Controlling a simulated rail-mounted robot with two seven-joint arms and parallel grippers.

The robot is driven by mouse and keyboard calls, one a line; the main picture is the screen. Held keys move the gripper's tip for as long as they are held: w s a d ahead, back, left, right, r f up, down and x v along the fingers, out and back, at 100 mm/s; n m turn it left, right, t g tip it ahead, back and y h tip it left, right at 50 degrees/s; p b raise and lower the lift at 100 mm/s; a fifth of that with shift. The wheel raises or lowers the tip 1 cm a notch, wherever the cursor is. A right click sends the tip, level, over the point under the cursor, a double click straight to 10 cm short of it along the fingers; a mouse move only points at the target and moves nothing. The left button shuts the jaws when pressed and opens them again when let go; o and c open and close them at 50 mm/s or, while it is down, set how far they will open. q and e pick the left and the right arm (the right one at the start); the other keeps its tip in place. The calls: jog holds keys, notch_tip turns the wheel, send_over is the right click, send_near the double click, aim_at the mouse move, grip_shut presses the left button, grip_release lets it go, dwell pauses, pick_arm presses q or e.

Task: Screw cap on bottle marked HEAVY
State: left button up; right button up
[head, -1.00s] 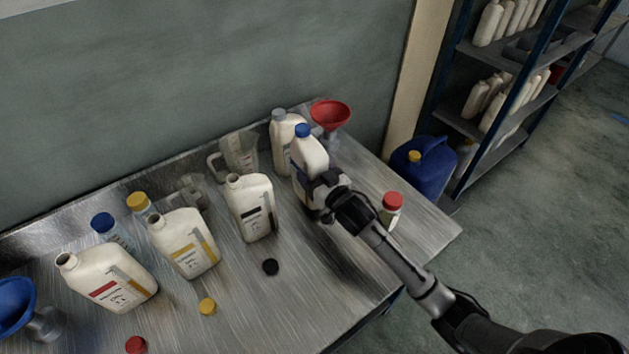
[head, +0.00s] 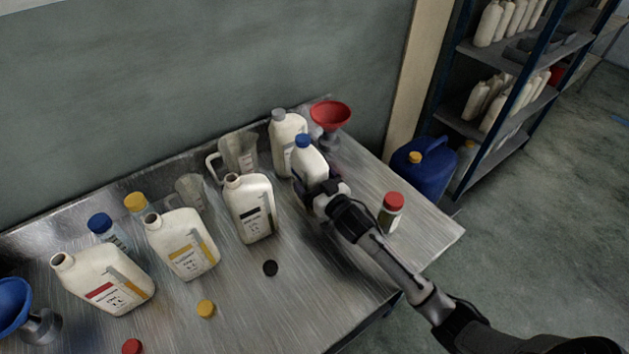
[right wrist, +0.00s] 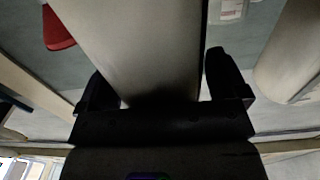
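A white bottle with a blue cap (head: 303,141) stands near the back right of the metal table. My right gripper (head: 318,190) is at its body, with the arm coming in from the lower right. In the right wrist view the pale bottle body (right wrist: 145,45) lies between the two dark fingers, close against both. Three open white bottles stand to the left: black label (head: 250,208), yellow label (head: 183,245) and red label (head: 105,280). A black cap (head: 270,268), a yellow cap (head: 206,309) and a red cap (head: 132,346) lie in front. Label words are unreadable. My left gripper is out of view.
A grey-capped bottle (head: 285,135) and a red funnel (head: 331,116) stand behind. Clear measuring jugs (head: 238,152) and small capped bottles are along the back. A red-capped jar (head: 391,213) stands right of my arm.

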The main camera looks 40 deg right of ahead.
jog(key=shift+r, duration=0.2)
jog(key=s+a+p, duration=0.1)
jog(key=s+p, duration=0.1)
jog(key=s, duration=1)
dwell(0.5)
